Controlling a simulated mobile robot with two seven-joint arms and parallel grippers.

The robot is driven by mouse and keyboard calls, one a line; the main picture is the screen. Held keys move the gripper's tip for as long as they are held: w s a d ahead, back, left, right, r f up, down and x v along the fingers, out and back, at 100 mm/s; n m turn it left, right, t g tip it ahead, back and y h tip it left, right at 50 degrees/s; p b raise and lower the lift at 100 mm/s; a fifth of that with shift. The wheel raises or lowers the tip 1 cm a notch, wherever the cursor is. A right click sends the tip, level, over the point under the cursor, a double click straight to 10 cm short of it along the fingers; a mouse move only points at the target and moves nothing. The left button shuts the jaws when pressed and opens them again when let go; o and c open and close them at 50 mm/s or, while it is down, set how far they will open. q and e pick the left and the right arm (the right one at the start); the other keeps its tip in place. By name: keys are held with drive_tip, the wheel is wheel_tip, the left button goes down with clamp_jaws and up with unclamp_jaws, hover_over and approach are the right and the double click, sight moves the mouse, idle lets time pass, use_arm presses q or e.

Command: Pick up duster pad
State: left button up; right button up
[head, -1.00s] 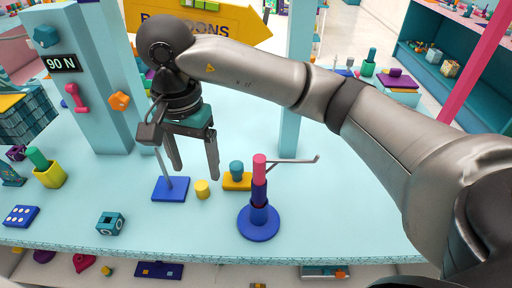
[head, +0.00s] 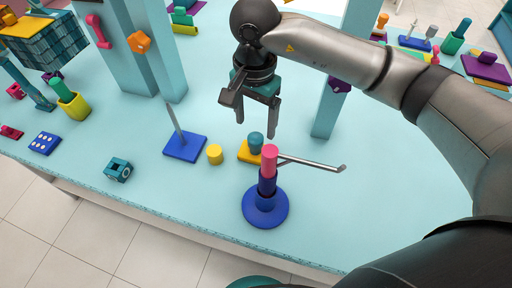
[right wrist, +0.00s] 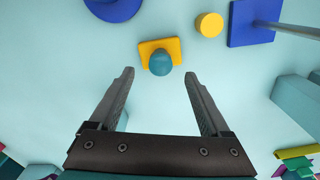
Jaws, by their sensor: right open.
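The duster pad looks to be the yellow block with a teal knob (head: 255,144); it sits flat on the light blue table. It also shows in the right wrist view (right wrist: 160,56), just beyond the fingertips and roughly centred between them. My right gripper (head: 256,129) is open and empty, pointing down above the table just behind the pad. In the right wrist view its two fingers (right wrist: 160,75) are spread wide, with bare table between them. My left gripper is not in view.
A blue round stand with a pink top and side rod (head: 266,207) stands right in front of the pad. A yellow cylinder (head: 215,154) and a blue base with an upright rod (head: 185,147) are to its left. Light blue pillars (head: 344,90) rise behind.

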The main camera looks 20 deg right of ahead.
sight(256, 137)
wheel_tip(256, 137, down, 6)
drive_tip(key=shift+w+f, duration=0.1)
drive_tip(key=shift+f, duration=0.15)
drive_tip(key=shift+d, duration=0.1)
clamp_jaws()
idle(0.7)
